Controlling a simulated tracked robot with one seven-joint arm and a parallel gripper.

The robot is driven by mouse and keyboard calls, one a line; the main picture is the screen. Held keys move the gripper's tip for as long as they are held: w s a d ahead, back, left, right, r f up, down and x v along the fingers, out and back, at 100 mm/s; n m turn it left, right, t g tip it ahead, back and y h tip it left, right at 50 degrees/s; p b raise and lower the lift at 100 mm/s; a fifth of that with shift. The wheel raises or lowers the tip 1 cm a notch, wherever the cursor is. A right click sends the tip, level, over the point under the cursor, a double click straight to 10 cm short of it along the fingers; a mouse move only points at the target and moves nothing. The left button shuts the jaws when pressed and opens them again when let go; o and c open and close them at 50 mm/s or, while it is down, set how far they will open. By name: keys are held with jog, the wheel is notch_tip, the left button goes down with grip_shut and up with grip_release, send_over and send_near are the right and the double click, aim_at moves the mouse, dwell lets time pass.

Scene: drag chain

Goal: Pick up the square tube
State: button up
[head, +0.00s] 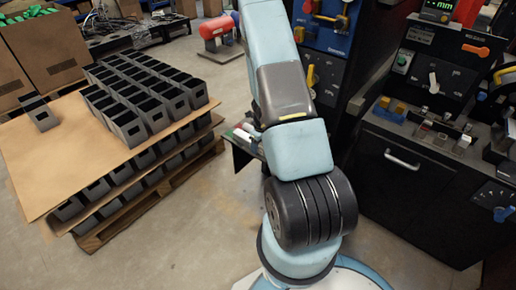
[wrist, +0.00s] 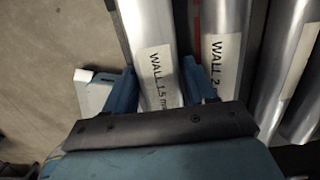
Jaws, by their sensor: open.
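In the wrist view, my gripper (wrist: 159,86) is open, with one blue finger on each side of a silver tube (wrist: 150,30) labelled "WALL 1.5 m…". The fingers straddle the tube; whether they touch it I cannot tell. The tube's near end is hidden by my gripper body, and its cross-section cannot be seen. A second silver tube (wrist: 222,45) labelled "WALL 2" lies just right of the right finger.
More silver tubes (wrist: 284,60) stand close on the right in the wrist view. In the head view, dark square open-topped pieces (head: 130,122) fill a pallet on the left, one apart (head: 40,113). Black machine cabinets (head: 415,170) stand on the right.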

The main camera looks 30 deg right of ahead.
grip_shut()
dwell(0.4)
jog(key=shift+r, duration=0.15)
